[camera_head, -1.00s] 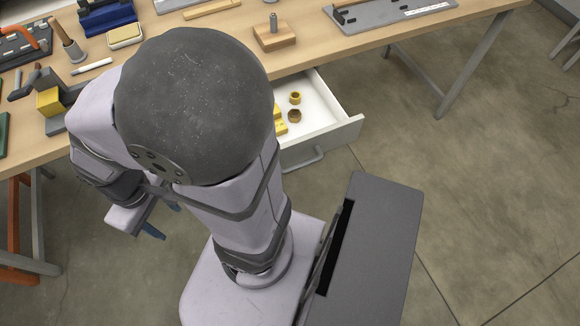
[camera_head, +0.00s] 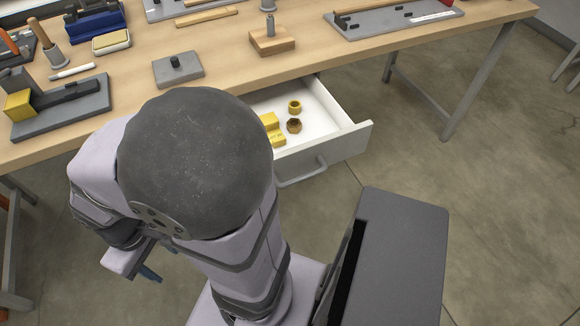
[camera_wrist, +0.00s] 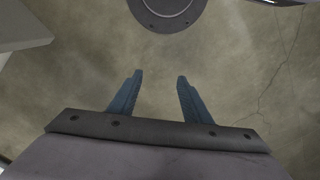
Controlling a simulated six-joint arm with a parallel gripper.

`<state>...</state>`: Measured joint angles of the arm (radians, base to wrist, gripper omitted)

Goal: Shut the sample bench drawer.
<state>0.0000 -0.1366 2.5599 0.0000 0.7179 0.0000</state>
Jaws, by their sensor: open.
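The sample bench drawer (camera_head: 345,142) is pulled out from under the bench top in the head view. Its white front has a grey bar handle (camera_head: 303,174). Inside are yellow blocks (camera_head: 272,128), a yellow ring (camera_head: 295,106) and a brown ring (camera_head: 294,126). My arm hides the drawer's left part. My gripper (camera_head: 152,262) is low at the left, in front of the bench and well apart from the drawer. In the wrist view my gripper (camera_wrist: 158,85) has its two blue fingers apart with nothing between them, over bare floor.
The wooden bench (camera_head: 215,50) carries a grey plate with a knob (camera_head: 178,68), a wooden block with a post (camera_head: 271,42) and a grey fixture with a yellow block (camera_head: 60,105). Open concrete floor (camera_head: 460,210) lies right of the drawer.

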